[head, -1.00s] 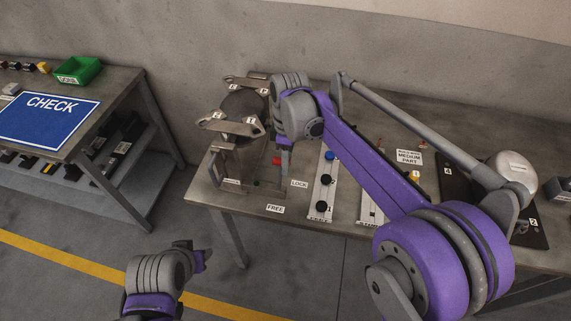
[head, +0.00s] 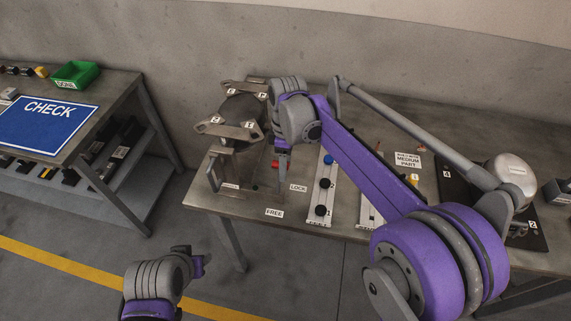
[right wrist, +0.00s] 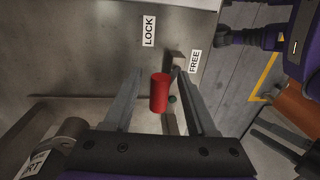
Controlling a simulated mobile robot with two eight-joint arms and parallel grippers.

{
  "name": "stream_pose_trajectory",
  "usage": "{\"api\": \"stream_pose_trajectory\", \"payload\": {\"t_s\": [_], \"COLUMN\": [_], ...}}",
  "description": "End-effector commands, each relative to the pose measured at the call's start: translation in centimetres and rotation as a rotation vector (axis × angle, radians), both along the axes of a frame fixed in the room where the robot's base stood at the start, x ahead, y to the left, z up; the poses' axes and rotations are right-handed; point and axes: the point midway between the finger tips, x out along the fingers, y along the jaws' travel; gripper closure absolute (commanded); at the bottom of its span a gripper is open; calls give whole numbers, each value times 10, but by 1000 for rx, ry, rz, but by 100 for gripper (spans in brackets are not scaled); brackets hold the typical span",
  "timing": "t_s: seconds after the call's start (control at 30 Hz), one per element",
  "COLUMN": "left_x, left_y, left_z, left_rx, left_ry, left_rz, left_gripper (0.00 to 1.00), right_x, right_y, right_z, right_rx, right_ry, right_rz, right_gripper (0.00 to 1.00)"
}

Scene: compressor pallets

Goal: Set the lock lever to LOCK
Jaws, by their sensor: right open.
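The lock lever shows a red handle (right wrist: 160,93) in the right wrist view, near a small dark metal post. The handle lies between the two fingers of my right gripper (right wrist: 157,82), which is open around it, with a gap visible on both sides. In the head view my right gripper (head: 283,165) hangs at the fixture, and only a bit of the red handle (head: 275,163) shows beside it. The LOCK label (right wrist: 149,31) and FREE label (right wrist: 195,62) lie on the tabletop. My left gripper (head: 199,265) is low over the floor; its jaws are unclear.
A metal fixture (head: 232,132) with a dark cylindrical part stands left of my right gripper. A second table with a blue CHECK sign (head: 48,122) and green bin (head: 76,75) stands left.

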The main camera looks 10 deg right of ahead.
Motion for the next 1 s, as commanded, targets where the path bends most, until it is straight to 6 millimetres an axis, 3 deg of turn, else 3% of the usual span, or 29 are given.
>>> {"api": "stream_pose_trajectory", "payload": {"t_s": [0.23,0.5,0.7,1.0], "left_x": [0,2,3,3], "left_y": [0,0,0,0], "left_z": [1,6,9,10], "left_rx": [0,0,0,0], "left_ry": [-1,-4,-6,-6], "left_rz": [0,0,0,0], "left_gripper": [55,55,55,55], "right_x": [1,7,10,11], "right_y": [-1,-2,-3,-3], "right_z": [14,68,98,108], "right_rx": [-1,0,0,0], "right_ry": [0,0,0,0], "right_rz": [0,0,0,0], "right_gripper": [43,43,43,43]}}
